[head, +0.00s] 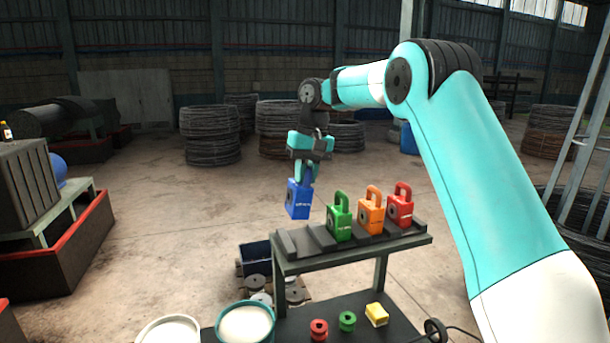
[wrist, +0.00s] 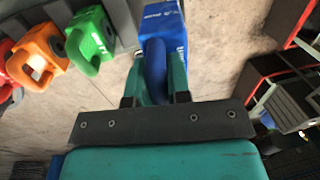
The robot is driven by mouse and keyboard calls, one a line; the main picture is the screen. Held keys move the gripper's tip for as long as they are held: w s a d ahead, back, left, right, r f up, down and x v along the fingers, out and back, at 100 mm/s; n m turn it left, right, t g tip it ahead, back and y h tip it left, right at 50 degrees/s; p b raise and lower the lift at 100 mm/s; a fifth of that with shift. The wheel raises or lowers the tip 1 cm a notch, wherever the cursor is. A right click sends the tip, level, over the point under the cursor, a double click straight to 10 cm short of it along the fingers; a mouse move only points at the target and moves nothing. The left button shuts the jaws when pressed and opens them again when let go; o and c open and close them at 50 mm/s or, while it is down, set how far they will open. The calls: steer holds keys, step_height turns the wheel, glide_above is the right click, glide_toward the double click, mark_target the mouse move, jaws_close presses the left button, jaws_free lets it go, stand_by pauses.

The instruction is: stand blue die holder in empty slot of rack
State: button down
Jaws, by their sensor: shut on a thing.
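The blue die holder (head: 298,199) hangs upright from my gripper (head: 306,172), above and left of the rack. My gripper is shut on its loop handle; in the wrist view the blue die holder (wrist: 162,20) shows beyond the fingers (wrist: 155,85). The rack (head: 350,246) is a dark slotted bar on a stand. It holds a green die holder (head: 339,220), an orange one (head: 371,214) and a red one (head: 400,207) side by side. The rack's left end, left of the green holder, is empty. The blue holder is apart from the rack.
A lower shelf carries a red piece (head: 319,329), a green piece (head: 347,320) and a yellow block (head: 377,314). Two round tubs (head: 246,325) stand at the front. A blue bin (head: 255,256) and metal discs lie on the floor behind the stand. Wire coils (head: 211,134) stand farther back.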

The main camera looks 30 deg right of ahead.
steer(key=shift+w, duration=0.35)
step_height(320, 180, down, 5)
steer(key=b, duration=0.6)
steer(key=shift+f, duration=0.15)
steer(key=shift+s+d+f, duration=0.15)
steer(key=shift+s+d, duration=0.35)
steer(key=shift+d, duration=0.35)
stand_by(0.5)
steer(key=shift+s+f+b, duration=0.1)
steer(key=shift+f+b, duration=1.3)
steer(key=shift+f, duration=0.15)
stand_by(0.4)
steer(key=shift+f, duration=0.3)
steer(key=c, duration=1)
jaws_free()
